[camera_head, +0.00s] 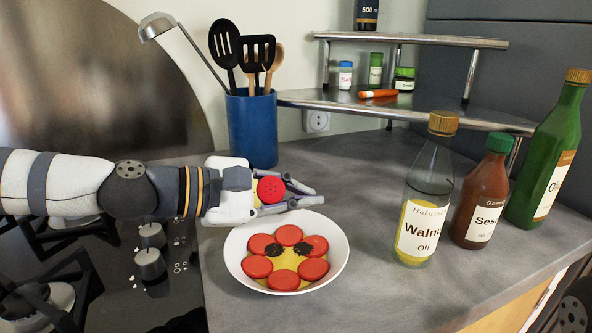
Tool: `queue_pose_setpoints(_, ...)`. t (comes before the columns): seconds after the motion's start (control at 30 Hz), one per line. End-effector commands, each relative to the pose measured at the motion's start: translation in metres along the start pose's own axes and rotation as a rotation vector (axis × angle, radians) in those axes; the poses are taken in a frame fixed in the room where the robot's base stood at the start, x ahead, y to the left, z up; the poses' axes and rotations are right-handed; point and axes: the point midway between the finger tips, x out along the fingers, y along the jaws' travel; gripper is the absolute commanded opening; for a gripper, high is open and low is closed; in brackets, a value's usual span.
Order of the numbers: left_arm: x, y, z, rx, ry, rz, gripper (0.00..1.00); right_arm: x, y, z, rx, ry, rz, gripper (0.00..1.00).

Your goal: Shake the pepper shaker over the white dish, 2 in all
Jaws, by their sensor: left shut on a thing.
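My left gripper (292,194) comes in from the left and is shut on the pepper shaker (271,189). The shaker's red, holed top faces the camera, so it is tilted well over; its body is mostly hidden by the gripper. It is held above the back rim of the white dish (235,262). The dish stands on the grey counter and holds several red round slices on a yellow base. Two dark patches of specks lie among the slices, one to the left and one to the right of the middle.
A blue utensil pot (252,130) stands behind the gripper. At right stand a walnut oil bottle (426,195), a sesame oil bottle (481,195) and a green bottle (549,150). A metal corner shelf (420,109) holds small jars. The stove is at left; counter in front of the bottles is free.

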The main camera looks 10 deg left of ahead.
Motion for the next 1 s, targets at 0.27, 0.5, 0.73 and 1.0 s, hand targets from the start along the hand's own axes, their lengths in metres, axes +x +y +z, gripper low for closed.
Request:
queue_pose_setpoints(0.27, -0.005, -0.008, 0.012, -0.364, -0.005, -0.149, 0.0, -0.037, -0.001, -0.022, 0.0, 0.111, -0.005, 0.5)
queue_pose_setpoints(0.5, -0.007, -0.02, 0.016, -0.658, -0.004, -0.277, 0.0, -0.05, -0.002, -0.03, 0.0, 0.155, -0.007, 0.5)
queue_pose_setpoints(0.73, -0.007, -0.028, 0.017, -0.796, -0.003, -0.335, 0.0, -0.047, -0.002, -0.028, 0.0, 0.146, -0.006, 0.5)
queue_pose_setpoints(1.0, -0.008, -0.024, 0.02, -0.791, -0.005, -0.334, 0.0, -0.048, -0.002, -0.028, 0.0, 0.146, -0.006, 0.5)
